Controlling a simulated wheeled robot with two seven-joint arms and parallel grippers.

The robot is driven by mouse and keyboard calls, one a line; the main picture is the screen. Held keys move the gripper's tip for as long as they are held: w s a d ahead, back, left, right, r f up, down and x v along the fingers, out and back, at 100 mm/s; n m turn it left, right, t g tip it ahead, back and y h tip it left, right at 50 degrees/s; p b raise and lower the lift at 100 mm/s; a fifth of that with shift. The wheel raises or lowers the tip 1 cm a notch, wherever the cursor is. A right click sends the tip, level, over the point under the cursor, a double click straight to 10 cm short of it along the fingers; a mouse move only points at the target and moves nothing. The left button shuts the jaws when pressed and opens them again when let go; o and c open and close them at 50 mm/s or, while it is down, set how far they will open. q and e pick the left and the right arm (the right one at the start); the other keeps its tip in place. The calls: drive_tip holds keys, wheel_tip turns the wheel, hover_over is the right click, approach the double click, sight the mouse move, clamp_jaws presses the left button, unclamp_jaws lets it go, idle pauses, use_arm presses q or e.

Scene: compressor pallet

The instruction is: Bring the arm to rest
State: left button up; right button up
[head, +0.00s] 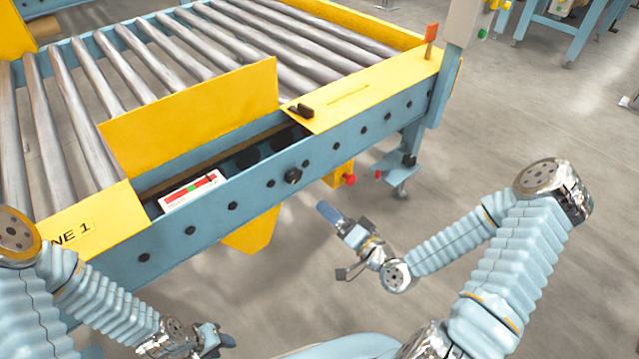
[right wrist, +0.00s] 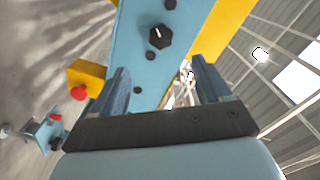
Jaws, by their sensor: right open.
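My right arm reaches in from the right in the head view. Its gripper (head: 336,244) is open and empty, over the floor in front of the conveyor's blue side rail. In the right wrist view its two fingers (right wrist: 162,82) stand apart with nothing between them, and the blue rail lies beyond. My left gripper (head: 214,342) is low at the bottom edge of the head view, in front of the rail. Its fingers are small and partly cut off, so I cannot tell its opening.
A roller conveyor (head: 200,55) fills the upper left. A yellow panel (head: 190,112) stands raised beside an open slot holding a white, red and green gauge (head: 192,190). The blue rail (head: 250,195) carries a black knob (head: 292,176). A red button (head: 349,180) sits below.

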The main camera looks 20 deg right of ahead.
drive_tip(key=shift+a, duration=0.1)
drive_tip(key=s+a+f+n+g+p, duration=0.2)
drive_tip(key=s+a+f+n+g, duration=0.25)
drive_tip(key=a+f+g, duration=0.55)
drive_tip(key=s+f+n+g+h+p, duration=0.1)
drive_tip(key=s+f+g+h, duration=0.1)
drive_tip(key=s+f+g, duration=0.4)
drive_tip(key=s, duration=0.4)
drive_tip(key=shift+f, duration=0.3)
drive_tip(key=shift+w, duration=0.1)
